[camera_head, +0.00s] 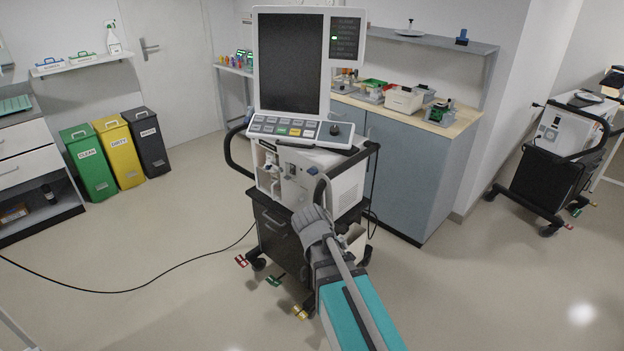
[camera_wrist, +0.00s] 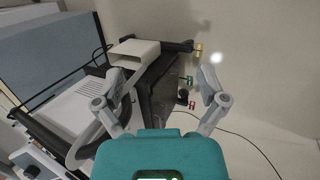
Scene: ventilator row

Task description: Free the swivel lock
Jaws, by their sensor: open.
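The ventilator cart (camera_head: 290,225) stands in the middle of the head view. Small coloured pedals show low at its casters: a red one (camera_head: 241,261), a green one (camera_head: 274,280) and a gold one (camera_head: 299,312). In the wrist view, a yellow pedal (camera_wrist: 198,50), a green pedal (camera_wrist: 189,80) and a red pedal (camera_wrist: 192,104) appear beyond my fingers. I cannot tell from the pictures which is the swivel lock. My gripper (camera_wrist: 164,92) is open and empty, above the cart's side and apart from the pedals. In the head view my arm hides part of the cart's right side.
A black cable (camera_head: 130,290) runs over the floor to the cart. Green, yellow and dark bins (camera_head: 118,150) stand at left. A grey counter (camera_head: 400,160) is close behind the cart. Another ventilator cart (camera_head: 555,165) stands at right. The floor in front is clear.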

